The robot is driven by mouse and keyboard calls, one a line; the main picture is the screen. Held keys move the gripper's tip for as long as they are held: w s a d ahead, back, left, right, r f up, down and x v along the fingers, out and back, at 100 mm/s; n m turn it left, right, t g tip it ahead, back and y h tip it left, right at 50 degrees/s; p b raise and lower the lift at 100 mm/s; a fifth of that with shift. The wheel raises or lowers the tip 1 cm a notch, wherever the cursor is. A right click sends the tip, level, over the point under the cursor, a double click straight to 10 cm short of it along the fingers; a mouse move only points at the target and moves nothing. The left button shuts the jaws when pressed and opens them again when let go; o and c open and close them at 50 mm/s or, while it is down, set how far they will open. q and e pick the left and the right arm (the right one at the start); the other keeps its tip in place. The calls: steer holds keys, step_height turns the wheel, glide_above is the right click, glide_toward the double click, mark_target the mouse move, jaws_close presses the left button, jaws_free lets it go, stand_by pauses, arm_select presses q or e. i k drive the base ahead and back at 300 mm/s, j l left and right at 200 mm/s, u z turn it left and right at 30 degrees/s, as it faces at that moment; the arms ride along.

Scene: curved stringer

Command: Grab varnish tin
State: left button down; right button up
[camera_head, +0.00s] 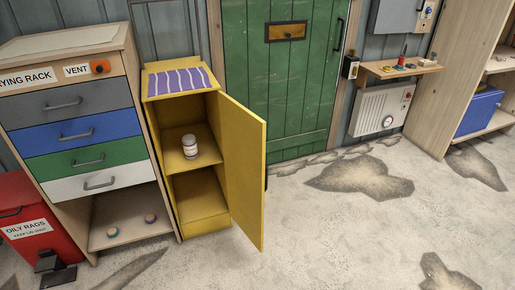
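A small white tin with a dark band (190,147), which looks like the varnish tin, stands upright on the middle shelf (205,158) of a yellow cabinet. The cabinet door (245,170) is open and swung out to the right. The tin's label is too small to read. Neither of my grippers shows clearly in this view.
A drawer unit (85,158) stands left of the cabinet, with a red oily rags bin (28,215) beside it. The open yellow door juts into the room. A green door (280,90) is behind. The concrete floor (350,235) at the right is clear.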

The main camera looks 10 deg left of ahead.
mark_target(189, 141)
steer(key=u, duration=0.35)
steer(key=i+l+u, duration=0.1)
steer(key=u, duration=0.25)
steer(key=i+l+u, duration=0.1)
steer(key=u, duration=0.2)
steer(key=i+l+u, duration=0.2)
steer(key=l, duration=0.15)
steer(key=i+l+u, duration=0.25)
steer(key=l+u, duration=0.2)
steer(key=l, duration=0.25)
steer(key=i+l+u, duration=0.1)
steer(key=l+u, duration=0.15)
steer(key=l, duration=0.2)
steer(key=i+l, duration=0.1)
steer(key=l, duration=0.45)
steer(key=i+l, duration=0.1)
steer(key=l, duration=0.5)
steer(key=i+l+u, duration=0.1)
steer(key=l, duration=0.45)
